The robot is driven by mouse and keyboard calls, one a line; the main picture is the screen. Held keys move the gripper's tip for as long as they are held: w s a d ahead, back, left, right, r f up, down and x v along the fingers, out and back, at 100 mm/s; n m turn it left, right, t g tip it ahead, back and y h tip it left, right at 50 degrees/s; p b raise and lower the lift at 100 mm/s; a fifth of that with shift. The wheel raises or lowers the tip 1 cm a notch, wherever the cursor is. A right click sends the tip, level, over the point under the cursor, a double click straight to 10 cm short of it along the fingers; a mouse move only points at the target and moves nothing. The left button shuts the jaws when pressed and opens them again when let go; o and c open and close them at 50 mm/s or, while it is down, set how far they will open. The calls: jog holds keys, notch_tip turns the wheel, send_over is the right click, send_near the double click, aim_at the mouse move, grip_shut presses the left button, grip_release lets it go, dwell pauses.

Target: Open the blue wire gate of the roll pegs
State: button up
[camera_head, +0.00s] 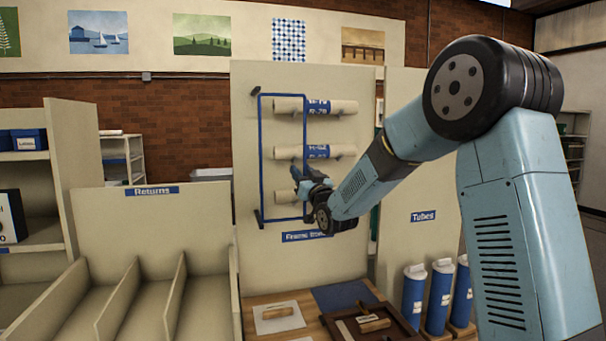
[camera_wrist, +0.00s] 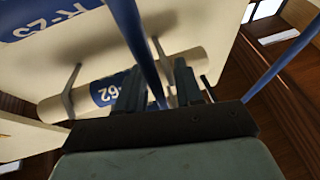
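The blue wire gate (camera_head: 260,160) is a tall thin frame standing across the left part of the paper rolls in the head view. Three white rolls with blue labels, the top one (camera_head: 343,107), lie level on the pegs behind it. My gripper (camera_head: 302,178) is at the gate's right upright, low on the board. In the wrist view a blue wire (camera_wrist: 135,40) runs down between my gripper's two fingers (camera_wrist: 158,90), which stand apart. Contact with the wire is hard to tell. A roll (camera_wrist: 190,65) lies just beyond the fingers.
Below the board, a wooden table holds a brown tray (camera_head: 405,328) and a small block on a white sheet (camera_head: 270,322). Blue tubes (camera_head: 413,295) stand at the right. The Returns bins (camera_head: 150,255) stand at the left. The space left of the gate is clear.

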jog(key=shift+c, duration=0.3)
grip_shut()
dwell(0.4)
